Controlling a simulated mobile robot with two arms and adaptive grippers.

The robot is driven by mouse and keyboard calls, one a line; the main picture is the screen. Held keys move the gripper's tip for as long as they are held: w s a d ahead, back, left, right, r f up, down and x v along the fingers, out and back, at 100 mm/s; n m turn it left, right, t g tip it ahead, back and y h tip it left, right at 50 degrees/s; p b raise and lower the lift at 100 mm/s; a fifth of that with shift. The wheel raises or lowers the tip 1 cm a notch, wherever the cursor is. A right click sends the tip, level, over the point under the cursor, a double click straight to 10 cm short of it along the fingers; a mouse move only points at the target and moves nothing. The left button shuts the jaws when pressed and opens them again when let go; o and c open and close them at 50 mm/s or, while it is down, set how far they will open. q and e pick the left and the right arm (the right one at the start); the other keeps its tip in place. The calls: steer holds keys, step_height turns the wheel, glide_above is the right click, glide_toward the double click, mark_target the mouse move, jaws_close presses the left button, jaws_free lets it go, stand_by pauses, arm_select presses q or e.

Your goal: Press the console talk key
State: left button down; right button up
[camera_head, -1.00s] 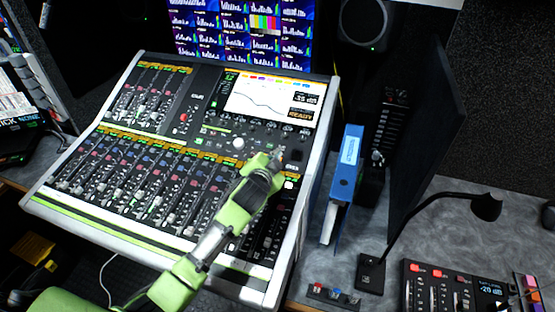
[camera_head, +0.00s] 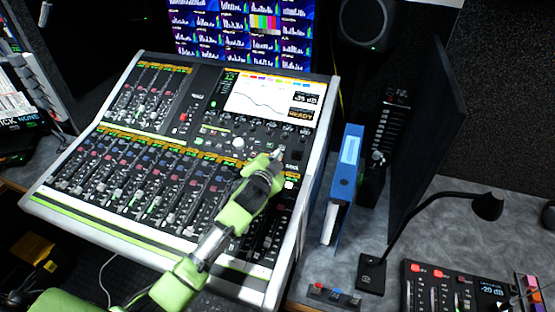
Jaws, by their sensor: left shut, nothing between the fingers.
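The mixing console (camera_head: 90,220) stands tilted on the desk, with rows of faders, knobs and a lit screen (camera_head: 262,98) at its upper right. My left gripper (camera_head: 279,151) is shut and empty, its tips over the right part of the console just below the knob row under the screen. A dark square key (camera_head: 297,156) lies just right of the tips, and a pale lit key (camera_head: 290,184) lies below them. I cannot tell which key is the talk key, nor whether the tips touch the panel. My left forearm hides part of the right faders. My right gripper is not seen.
A blue binder (camera_head: 346,180) stands right of the console. A small button box (camera_head: 334,295) and a second small panel (camera_head: 436,290) sit at the lower right. A black speaker (camera_head: 364,22) stands behind.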

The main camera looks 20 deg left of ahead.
arm_select(q)
steer(key=shift+w+f, duration=0.15)
steer(key=shift+f, duration=0.2)
steer(key=shift+r, duration=0.1)
stand_by(0.4)
steer(key=shift+s+r+p, duration=0.35)
steer(key=shift+r+p, duration=0.4)
steer(key=shift+p, duration=0.15)
step_height(320, 180, up, 6)
steer(key=s+p, duration=0.2)
steer(key=p, duration=0.4)
steer(key=shift+s+f, duration=0.2)
steer(key=shift+f, duration=0.05)
stand_by(0.6)
